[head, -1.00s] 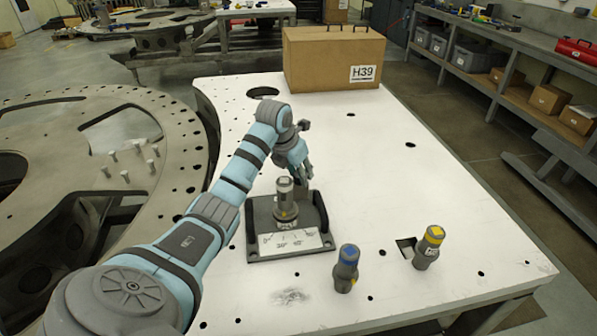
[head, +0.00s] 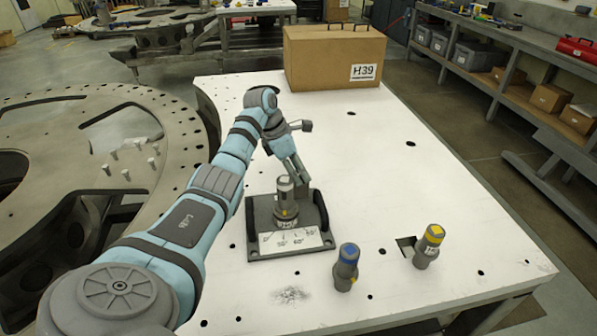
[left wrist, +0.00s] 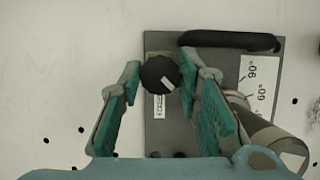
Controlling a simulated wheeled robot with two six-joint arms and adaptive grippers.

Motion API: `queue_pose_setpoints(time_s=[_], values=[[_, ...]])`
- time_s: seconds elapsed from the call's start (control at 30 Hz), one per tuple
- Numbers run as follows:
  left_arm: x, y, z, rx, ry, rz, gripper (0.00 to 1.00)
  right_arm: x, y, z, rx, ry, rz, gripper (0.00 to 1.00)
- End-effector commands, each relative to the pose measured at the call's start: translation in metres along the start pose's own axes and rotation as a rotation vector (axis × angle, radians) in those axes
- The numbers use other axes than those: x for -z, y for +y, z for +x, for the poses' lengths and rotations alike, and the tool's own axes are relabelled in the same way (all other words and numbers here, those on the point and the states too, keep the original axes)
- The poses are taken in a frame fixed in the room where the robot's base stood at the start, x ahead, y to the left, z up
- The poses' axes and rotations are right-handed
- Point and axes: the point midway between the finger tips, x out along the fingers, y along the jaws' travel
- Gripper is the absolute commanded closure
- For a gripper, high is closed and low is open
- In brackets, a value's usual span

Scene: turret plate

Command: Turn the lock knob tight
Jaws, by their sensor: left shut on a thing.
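The lock knob (left wrist: 160,74) is a dark round knob with a white mark, at the edge of the grey turret fixture in the left wrist view. My left gripper (left wrist: 157,75) has a teal-padded finger on either side of it and is shut on it. In the head view my left gripper (head: 298,172) reaches down at the back of the fixture (head: 256,218), and the knob is hidden there. A grey cylindrical post (head: 286,190) stands on the fixture behind a white angle scale (head: 291,241). My right gripper is not in view.
A blue-topped cylinder (head: 346,268) and a yellow-topped cylinder (head: 428,248) stand at the front right of the white table (head: 400,180). A cardboard box marked H39 (head: 320,60) sits at the back. The table's right side is mostly clear.

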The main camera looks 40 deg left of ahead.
Motion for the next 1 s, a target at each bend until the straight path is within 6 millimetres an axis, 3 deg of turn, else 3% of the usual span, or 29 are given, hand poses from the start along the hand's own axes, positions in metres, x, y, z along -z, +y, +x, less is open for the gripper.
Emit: queue_pose_setpoints(time_s=[0.33, 0.83, 0.87, 0.97, 1.0], values=[[-0.0006, 0.0016, 0.0000, 0.047, -0.001, 0.125, 0.97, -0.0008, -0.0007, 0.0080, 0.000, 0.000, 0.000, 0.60], [-0.0006, 0.0018, -0.0009, 0.054, -0.001, 0.142, 0.97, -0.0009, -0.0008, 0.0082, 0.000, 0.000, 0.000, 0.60], [-0.0006, 0.0019, -0.0009, 0.054, -0.001, 0.142, 0.64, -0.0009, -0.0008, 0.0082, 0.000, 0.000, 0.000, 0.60], [-0.0005, 0.0017, -0.0007, 0.054, 0.000, 0.142, 0.49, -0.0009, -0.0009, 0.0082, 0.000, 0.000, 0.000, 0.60], [-0.0005, 0.0016, -0.0006, 0.055, 0.000, 0.142, 0.49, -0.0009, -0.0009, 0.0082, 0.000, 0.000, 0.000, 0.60]])
